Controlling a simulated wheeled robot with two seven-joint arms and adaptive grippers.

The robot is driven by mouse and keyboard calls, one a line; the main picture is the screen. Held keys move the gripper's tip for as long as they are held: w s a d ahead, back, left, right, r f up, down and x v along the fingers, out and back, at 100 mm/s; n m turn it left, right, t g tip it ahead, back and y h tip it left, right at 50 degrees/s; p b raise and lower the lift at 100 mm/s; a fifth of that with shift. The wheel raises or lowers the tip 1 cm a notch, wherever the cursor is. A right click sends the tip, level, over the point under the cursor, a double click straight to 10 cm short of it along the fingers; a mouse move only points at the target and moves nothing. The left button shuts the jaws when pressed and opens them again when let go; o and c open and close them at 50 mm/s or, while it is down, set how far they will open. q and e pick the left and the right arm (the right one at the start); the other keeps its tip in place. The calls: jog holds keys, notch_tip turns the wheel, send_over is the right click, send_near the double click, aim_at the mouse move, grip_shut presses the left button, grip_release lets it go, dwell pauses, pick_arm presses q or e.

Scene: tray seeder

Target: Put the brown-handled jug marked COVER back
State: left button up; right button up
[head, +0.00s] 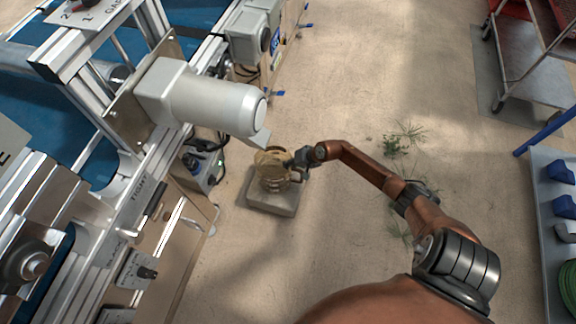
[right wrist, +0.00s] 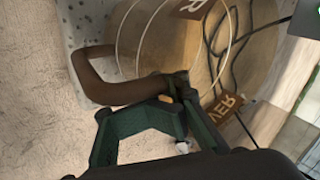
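The jug (head: 272,168) is a see-through vessel with tan contents, on or just above a grey block (head: 270,200) on the floor. In the right wrist view, the jug (right wrist: 160,40) has a brown handle (right wrist: 88,78) and brown labels; one reads "VER", the rest of the word being hidden. My right gripper (head: 300,160) is at the jug's right side. In the right wrist view, its dark green fingers (right wrist: 178,95) close around the lower part of the handle. Whether the jug's base touches the block is unclear. My left gripper is out of view.
A machine with a blue belt (head: 62,118) and a white motor (head: 205,98) stands left of the jug, the motor overhanging close by. Small weeds (head: 400,140) grow from the floor at right. A metal cart (head: 525,65) and a grey panel (head: 552,215) with blue holders line the right.

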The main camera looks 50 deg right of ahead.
jog(key=o, duration=0.9)
pick_arm(q)
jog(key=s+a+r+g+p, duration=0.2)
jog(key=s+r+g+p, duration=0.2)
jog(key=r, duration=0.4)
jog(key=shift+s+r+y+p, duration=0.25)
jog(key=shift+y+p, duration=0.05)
jog(key=shift+p, duration=0.55)
pick_arm(e)
jog(key=v, duration=1.2)
jog(key=shift+r, duration=0.15)
jog(key=shift+a, duration=0.1)
